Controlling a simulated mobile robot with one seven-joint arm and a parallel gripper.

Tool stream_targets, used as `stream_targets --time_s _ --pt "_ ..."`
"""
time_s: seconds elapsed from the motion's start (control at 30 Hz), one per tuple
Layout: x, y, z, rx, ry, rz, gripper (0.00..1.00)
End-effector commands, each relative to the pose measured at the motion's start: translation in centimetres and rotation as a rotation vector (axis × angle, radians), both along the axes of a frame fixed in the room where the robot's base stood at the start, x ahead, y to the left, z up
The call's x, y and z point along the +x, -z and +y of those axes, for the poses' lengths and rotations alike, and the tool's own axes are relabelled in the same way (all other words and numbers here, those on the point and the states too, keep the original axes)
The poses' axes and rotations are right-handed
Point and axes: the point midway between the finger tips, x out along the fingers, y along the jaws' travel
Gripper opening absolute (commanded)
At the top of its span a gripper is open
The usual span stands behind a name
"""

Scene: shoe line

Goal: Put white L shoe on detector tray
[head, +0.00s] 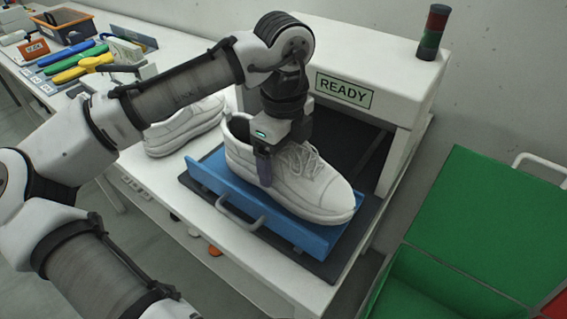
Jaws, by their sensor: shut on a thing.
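A white shoe (318,185) is at the blue detector tray (233,192), its toe toward the lower right. Whether its sole rests on the tray or hangs just above it I cannot tell. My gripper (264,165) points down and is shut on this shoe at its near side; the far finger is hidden. A second white shoe (182,127) stands on the white table to the left, partly behind my arm. I cannot read an L mark on either shoe.
The white detector housing (385,62) with a READY sign (343,91) stands behind the tray, its opening facing it. A signal tower (433,32) is on top. Green bins (480,215) stand at the right. Coloured tools (75,62) lie at the upper left.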

Motion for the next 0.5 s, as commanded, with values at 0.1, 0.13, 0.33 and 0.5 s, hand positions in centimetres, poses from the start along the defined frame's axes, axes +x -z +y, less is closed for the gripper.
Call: stream_targets --time_s 0.1,0.13,0.33,0.5 --pt "0.0 1.7 0.0 0.001 -0.001 0.0 0.52" --pt "0.0 2.0 0.0 0.001 -0.001 0.0 0.52" --pt "0.0 2.4 0.0 -0.001 0.0 -0.001 0.52" --pt "0.0 2.6 0.0 -0.001 0.0 0.0 0.52"
